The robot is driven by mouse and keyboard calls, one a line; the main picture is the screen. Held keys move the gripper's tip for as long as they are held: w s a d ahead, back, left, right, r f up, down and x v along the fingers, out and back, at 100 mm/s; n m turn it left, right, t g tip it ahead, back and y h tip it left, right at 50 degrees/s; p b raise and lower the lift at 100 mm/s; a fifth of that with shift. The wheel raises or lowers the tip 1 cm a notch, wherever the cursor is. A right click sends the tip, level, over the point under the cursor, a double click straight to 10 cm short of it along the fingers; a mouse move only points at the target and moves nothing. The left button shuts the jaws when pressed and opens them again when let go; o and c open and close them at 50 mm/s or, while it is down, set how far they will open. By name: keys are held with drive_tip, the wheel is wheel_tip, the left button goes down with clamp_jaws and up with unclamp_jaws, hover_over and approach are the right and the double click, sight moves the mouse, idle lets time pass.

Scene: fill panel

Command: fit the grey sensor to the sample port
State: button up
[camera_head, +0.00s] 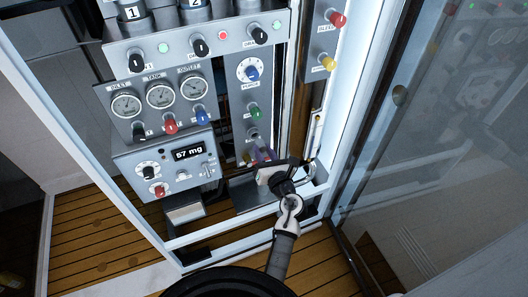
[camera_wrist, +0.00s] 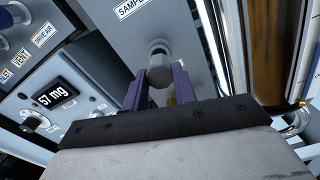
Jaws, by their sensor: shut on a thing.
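My gripper (camera_wrist: 160,88) has purple fingers, shut on the grey sensor (camera_wrist: 160,96), a short cylinder between them in the wrist view. The sample port (camera_wrist: 158,48), a round grey fitting below the SAMPLE label (camera_wrist: 132,8), is directly beyond the sensor and in line with it. I cannot tell whether sensor and port touch. In the head view my gripper (camera_head: 264,157) is at the foot of the narrow grey panel (camera_head: 250,92), and it hides the sensor there.
A box with a 57 mg display (camera_head: 188,153) and knobs stands left of my gripper; gauges (camera_head: 160,95) are above it. A bent metal pipe (camera_head: 312,160) and the white cabinet frame (camera_head: 345,110) are close on the right. A grey tray (camera_head: 243,193) lies below.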

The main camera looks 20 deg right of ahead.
sight(262, 150)
drive_tip(key=shift+w, duration=1.3)
drive_tip(key=o, duration=1)
drive_tip(key=shift+o, duration=0.2)
drive_tip(key=s+b, duration=0.1)
drive_tip(key=s, duration=0.5)
drive_tip(key=shift+s+f+b, duration=0.1)
drive_tip(key=shift+s+b, duration=0.2)
drive_tip(key=shift+b, duration=0.05)
drive_tip(key=shift+s, duration=0.45)
